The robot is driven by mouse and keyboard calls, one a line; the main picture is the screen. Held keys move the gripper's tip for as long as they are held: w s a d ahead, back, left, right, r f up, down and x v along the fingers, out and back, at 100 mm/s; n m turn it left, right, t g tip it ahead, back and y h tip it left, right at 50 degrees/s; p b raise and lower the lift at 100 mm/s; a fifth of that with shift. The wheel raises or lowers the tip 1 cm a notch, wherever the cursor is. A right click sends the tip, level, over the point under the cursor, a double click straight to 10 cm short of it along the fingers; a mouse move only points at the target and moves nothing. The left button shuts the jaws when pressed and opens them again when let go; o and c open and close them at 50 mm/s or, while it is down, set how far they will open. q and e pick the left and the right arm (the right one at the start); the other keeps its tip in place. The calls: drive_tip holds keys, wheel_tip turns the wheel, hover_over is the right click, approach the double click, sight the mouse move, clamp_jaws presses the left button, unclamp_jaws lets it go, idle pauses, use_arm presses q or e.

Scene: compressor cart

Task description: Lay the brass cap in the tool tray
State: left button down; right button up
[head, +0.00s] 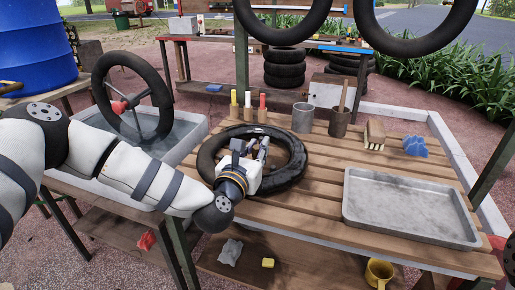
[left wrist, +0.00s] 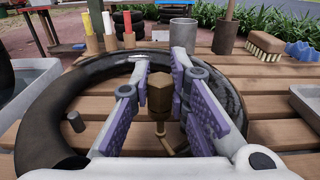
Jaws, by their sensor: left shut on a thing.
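My left gripper (head: 258,147) is over the black inner tube on the slatted bench. In the left wrist view its purple-padded fingers (left wrist: 160,84) are shut on the brass cap (left wrist: 160,96), a small hexagonal piece. Below the cap a thin bent brass stem (left wrist: 163,137) shows inside the ring; I cannot tell whether they touch. The cap cannot be made out in the head view. The tool tray, a shallow grey metal tray (head: 410,237), lies empty on the bench to the right of the gripper. My right gripper is not in view.
The black tube (head: 290,175) lies around the gripper's work spot. A water basin (head: 190,131) is left. Tubes hang overhead.

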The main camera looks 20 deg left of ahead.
use_arm(q)
drive_tip(key=shift+f, duration=0.15)
drive_tip(key=c, duration=2)
unclamp_jaws()
drive_tip(key=shift+f, duration=0.1)
drive_tip(key=o, duration=0.5)
